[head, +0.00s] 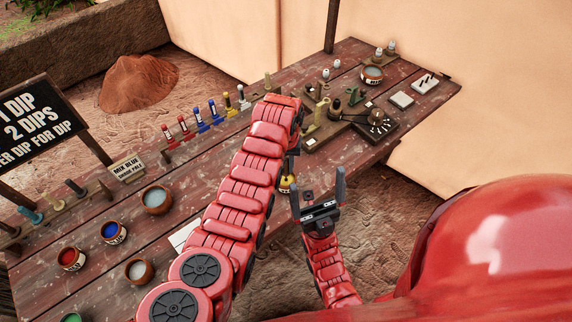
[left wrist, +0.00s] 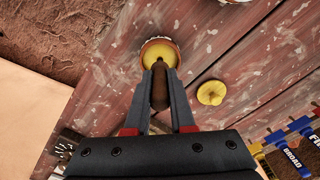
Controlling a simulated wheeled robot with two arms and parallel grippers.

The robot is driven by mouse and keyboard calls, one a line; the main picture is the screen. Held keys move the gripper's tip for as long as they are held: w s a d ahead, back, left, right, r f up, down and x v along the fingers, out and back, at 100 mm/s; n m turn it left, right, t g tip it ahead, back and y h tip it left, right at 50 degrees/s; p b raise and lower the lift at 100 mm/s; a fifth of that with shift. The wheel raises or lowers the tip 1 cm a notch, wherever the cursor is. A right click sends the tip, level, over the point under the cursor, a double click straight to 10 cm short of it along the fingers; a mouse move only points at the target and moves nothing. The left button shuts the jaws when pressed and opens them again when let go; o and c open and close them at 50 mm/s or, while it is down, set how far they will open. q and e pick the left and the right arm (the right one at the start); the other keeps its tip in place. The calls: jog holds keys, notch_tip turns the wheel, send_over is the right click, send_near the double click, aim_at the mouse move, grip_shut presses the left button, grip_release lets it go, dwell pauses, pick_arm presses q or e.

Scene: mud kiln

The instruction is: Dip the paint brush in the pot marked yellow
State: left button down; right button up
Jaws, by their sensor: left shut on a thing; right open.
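My left gripper (left wrist: 160,75) is shut on the paint brush, whose brown handle (left wrist: 159,95) shows between the fingers. The yellow pot (left wrist: 160,46), a brown-rimmed pot with yellow paint, lies right beyond the fingertips in the left wrist view. In the head view the yellow pot (head: 287,184) is partly hidden by my left arm, with the left gripper (head: 292,160) just above it. The bristles are hidden, so I cannot tell whether they touch the paint. My right gripper (head: 319,190) is open and empty, fingers upward, beside the table's near edge.
A yellow round lid-like piece (left wrist: 211,92) lies beside the yellow pot. Red (head: 71,259), blue (head: 114,232) and other pots stand on the left of the wooden table (head: 180,215). A dark tray (head: 375,127) lies further right. Several coloured stands line the back edge.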

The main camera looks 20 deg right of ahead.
pick_arm(q)
jog(key=shift+r+p, duration=0.7)
jog(key=shift+r, duration=2.8)
